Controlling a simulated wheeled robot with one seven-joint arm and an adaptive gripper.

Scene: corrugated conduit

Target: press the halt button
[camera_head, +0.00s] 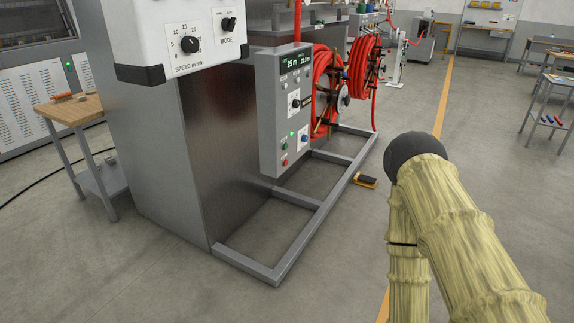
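A grey control box (267,110) hangs on the side of the machine frame, left of centre. Its face has a green-lit display (296,63), a dark knob (294,102) and several small buttons low down. A small red button (284,163) sits at the bottom of the face, below a green one (284,146). A blue button (305,142) is to their right. The labels are too small to read, so I cannot tell which button is the halt button. My arm, in a beige sleeve with a dark rounded joint, shows at the lower right, apart from the box. My gripper is not in view.
A white unit (180,35) with speed and mode knobs tops a grey cabinet (150,150). A metal floor frame (305,225) juts out below the control box. Red conduit coils (325,90) hang behind it. A yellow-black pedal (366,181) lies on the floor. Open floor lies right.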

